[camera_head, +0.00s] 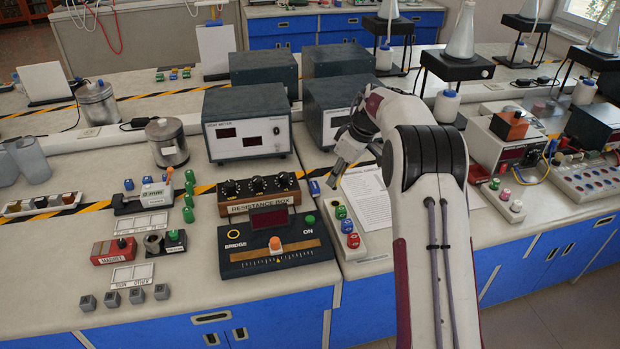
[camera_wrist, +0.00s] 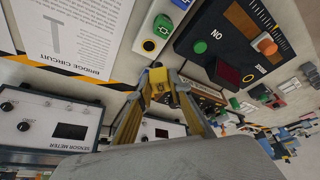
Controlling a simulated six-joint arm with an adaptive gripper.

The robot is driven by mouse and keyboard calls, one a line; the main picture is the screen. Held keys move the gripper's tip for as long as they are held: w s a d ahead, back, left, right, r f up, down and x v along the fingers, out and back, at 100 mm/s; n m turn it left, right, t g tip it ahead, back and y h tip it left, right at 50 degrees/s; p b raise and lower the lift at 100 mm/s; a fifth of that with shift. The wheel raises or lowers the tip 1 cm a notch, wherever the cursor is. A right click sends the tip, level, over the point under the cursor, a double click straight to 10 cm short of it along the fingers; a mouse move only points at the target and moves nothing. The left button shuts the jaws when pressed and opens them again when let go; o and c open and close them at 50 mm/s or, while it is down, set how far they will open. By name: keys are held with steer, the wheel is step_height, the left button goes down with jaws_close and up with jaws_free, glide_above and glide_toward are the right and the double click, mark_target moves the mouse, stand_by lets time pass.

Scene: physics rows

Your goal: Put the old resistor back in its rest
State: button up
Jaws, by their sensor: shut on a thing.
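My gripper (camera_head: 332,182) is above the bench, just behind the far end of a pale resistor rest (camera_head: 378,241). In the wrist view my gripper (camera_wrist: 160,80) has its fingertips drawn together on a small piece, taken as the old resistor; its shape and colour are hard to make out. The rest holds a green piece (camera_head: 340,212), a blue piece (camera_head: 347,226) and a red piece (camera_head: 353,241). In the wrist view a dark ring (camera_wrist: 149,45), which looks like an empty seat, lies beside the green piece (camera_wrist: 162,25).
The resistance box (camera_head: 258,196) and the bridge unit (camera_head: 277,258) stand left of the rest. A small blue thing (camera_head: 314,187) shows between the box and my gripper. A printed sheet (camera_head: 367,197) lies right. Sensor meters (camera_head: 248,124) stand behind.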

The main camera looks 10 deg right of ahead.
steer(key=shift+w+d+f+m, duration=0.25)
steer(key=shift+w+d+m, duration=0.15)
steer(key=shift+m, duration=0.3)
steer(key=shift+w+d+m+t, duration=0.15)
steer(key=shift+w+m+t, duration=0.1)
steer(key=shift+m+t, duration=0.2)
steer(key=shift+f, duration=0.1)
steer(key=shift+f, duration=2.95)
steer(key=shift+f, duration=1.25)
stand_by(1.1)
steer(key=o, duration=1.1)
steer(key=o, duration=0.4)
